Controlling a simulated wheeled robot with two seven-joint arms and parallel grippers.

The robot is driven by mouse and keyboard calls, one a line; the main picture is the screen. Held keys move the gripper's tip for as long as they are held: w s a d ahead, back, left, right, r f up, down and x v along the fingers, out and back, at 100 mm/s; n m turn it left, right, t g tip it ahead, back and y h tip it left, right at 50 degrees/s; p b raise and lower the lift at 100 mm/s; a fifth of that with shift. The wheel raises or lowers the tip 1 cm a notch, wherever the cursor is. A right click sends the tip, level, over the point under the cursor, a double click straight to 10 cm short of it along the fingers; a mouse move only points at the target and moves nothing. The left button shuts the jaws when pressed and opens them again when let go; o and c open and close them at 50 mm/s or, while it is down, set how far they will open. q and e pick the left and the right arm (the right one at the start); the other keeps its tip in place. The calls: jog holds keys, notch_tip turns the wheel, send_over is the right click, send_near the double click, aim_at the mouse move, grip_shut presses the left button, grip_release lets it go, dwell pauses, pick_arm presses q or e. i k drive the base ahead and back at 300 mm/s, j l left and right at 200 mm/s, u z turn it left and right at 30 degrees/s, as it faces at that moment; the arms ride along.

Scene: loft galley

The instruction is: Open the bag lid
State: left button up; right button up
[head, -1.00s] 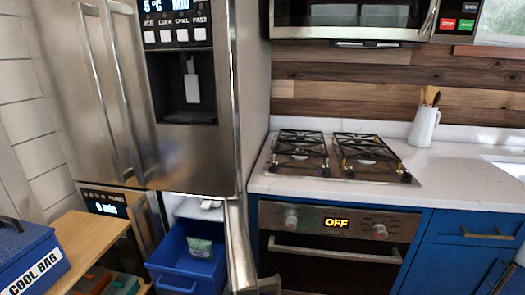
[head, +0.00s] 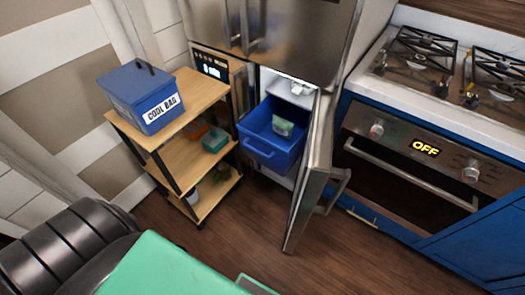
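The blue cool bag (head: 128,103) stands on the top shelf of a wooden cart, left of centre in the head view. A white label reading COOL BAG is on its front. Its flat blue lid (head: 132,80) lies shut on top, with a dark handle across it. The fingers of neither gripper show in the head view. A dark ribbed link and a teal part at the bottom left look like my own arm, apart from the bag.
The wooden cart (head: 190,93) holds small boxes on its lower shelves. Beside it, a blue drawer (head: 270,137) with a green packet (head: 283,128) is pulled out of the fridge. The lower fridge door (head: 309,180) stands open. The wooden floor in front is clear.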

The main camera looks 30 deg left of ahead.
aim_at(135, 81)
jog(key=u, duration=1.85)
